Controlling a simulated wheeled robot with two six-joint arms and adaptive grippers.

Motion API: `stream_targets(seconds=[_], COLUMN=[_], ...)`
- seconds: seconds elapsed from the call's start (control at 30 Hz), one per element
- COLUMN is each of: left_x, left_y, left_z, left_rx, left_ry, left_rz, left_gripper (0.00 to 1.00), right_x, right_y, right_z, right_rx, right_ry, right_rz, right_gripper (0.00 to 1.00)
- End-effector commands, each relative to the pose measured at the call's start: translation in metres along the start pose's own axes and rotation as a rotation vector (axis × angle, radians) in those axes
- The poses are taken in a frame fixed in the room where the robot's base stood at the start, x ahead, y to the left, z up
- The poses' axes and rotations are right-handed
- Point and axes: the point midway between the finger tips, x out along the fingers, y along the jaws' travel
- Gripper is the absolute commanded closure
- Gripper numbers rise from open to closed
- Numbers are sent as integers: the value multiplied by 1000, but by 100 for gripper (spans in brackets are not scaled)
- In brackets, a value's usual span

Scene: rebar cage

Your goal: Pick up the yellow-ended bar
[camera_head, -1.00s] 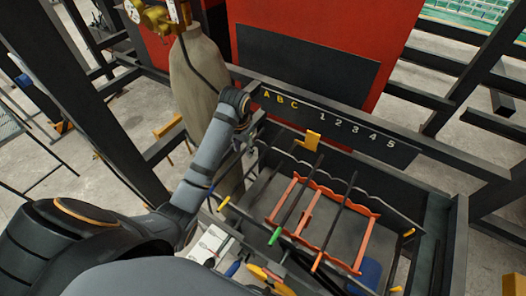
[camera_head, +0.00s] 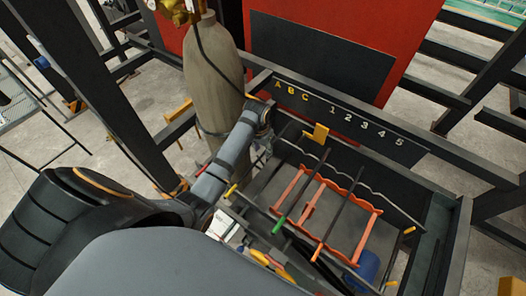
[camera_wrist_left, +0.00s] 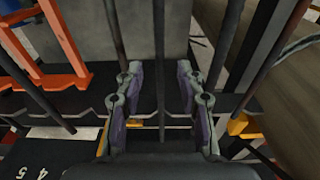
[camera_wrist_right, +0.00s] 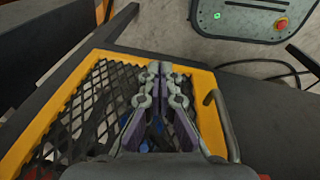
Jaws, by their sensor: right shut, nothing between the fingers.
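A yellow-ended bar (camera_head: 231,190) lies at the left end of the rack in the head view, its yellow tip toward me. Another yellow-tipped bar (camera_head: 409,230) is at the right. My left gripper (camera_head: 263,146) is small and partly hidden by its wrist, at the far left of the rack. In the left wrist view, the left gripper (camera_wrist_left: 160,85) is open. A dark bar (camera_wrist_left: 160,45) runs between its fingers; its end colour is hidden. My right gripper (camera_wrist_right: 160,75) is shut and empty in the right wrist view, above a yellow-framed mesh.
A green-ended bar (camera_head: 279,225) and an orange-ended bar (camera_head: 318,252) cross an orange frame (camera_head: 365,235). A yellow bracket (camera_head: 318,132) stands at the back rail. A gas cylinder (camera_head: 212,80) stands close behind my left wrist. The yellow-framed mesh (camera_wrist_right: 92,65) has a handle beside it.

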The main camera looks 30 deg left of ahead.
Motion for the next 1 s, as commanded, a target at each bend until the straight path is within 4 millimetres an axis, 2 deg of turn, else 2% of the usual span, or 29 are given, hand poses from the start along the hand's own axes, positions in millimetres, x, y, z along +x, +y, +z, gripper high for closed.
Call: stream_targets(seconds=[0.13,0.33,0.6,1.0], left_x=[12,13,12,11], left_y=[0,0,0,0], left_z=[0,0,0,-1], left_rx=[0,0,0,0], left_ry=[0,1,1,3], left_rz=[0,0,0,-1], left_gripper=[62,64,100,100], right_x=[-4,-3,-3,-3], right_y=[0,0,0,0], right_z=[7,15,14,12], right_rx=[-1,-1,-1,-1], right_ry=[-12,-24,-22,-19], right_rz=[0,0,0,0], right_gripper=[100,100,100,100])
